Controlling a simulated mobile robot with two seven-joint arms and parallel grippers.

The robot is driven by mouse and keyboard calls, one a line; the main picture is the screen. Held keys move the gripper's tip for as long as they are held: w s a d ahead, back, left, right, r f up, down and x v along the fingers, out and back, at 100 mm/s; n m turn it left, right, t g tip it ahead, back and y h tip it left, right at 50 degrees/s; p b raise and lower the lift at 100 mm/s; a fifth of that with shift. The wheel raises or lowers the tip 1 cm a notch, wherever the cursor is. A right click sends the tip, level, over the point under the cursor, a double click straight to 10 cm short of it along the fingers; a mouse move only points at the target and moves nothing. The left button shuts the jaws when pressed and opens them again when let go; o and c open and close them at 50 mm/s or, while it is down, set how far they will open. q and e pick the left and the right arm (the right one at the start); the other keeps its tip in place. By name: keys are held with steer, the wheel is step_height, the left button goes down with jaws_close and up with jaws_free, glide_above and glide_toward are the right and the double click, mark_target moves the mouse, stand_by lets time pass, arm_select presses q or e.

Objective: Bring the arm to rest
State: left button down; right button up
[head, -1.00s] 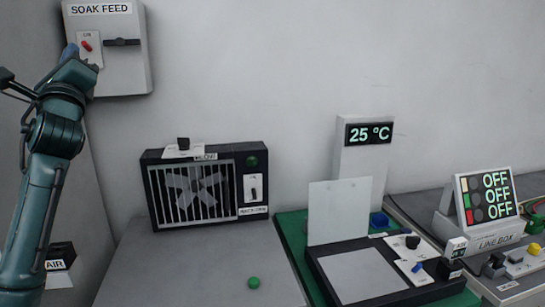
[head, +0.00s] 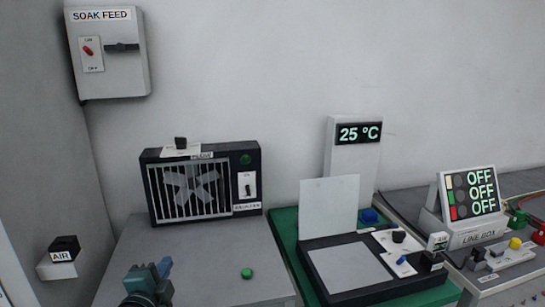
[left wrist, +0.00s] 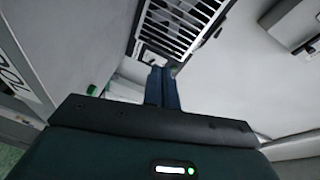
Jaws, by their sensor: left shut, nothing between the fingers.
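My left gripper (head: 160,268) shows at the bottom left of the head view, low over the front of the grey bench, its blue fingers together with nothing between them. The left wrist view shows the shut fingers (left wrist: 162,88) pointing toward the barred fan unit. The soak feed box (head: 108,52) hangs on the wall at upper left, well away from the gripper. It has a red toggle (head: 88,51) and a dark lever (head: 122,47). My right gripper does not show.
The fan unit (head: 202,187) stands behind the gripper. A green ball-like knob (head: 247,273) is on the bench just right of it. A small box marked AIR (head: 64,248) is at left. The panel with a plate (head: 330,205), the 25 °C display (head: 360,133) and the line box (head: 470,207) stand right.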

arm_select(q)
steer(key=s+d+f+n+g+h, duration=0.1)
steer(key=s+d+f+n+g, duration=0.1)
steer(key=s+f, duration=0.4)
steer(key=s+d+f+n+g+h+p, duration=0.1)
steer(key=s+d+f+n, duration=0.3)
steer(key=s, duration=0.7)
steer(key=s+d+f+n+g+h, duration=0.1)
steer(key=s+d+f+n+g, duration=0.2)
steer(key=s+f+n, duration=0.3)
steer(key=s+f, duration=0.3)
steer(key=shift+s+d+n, duration=0.15)
steer(key=shift+d+n, duration=0.05)
steer(key=shift+n, duration=0.2)
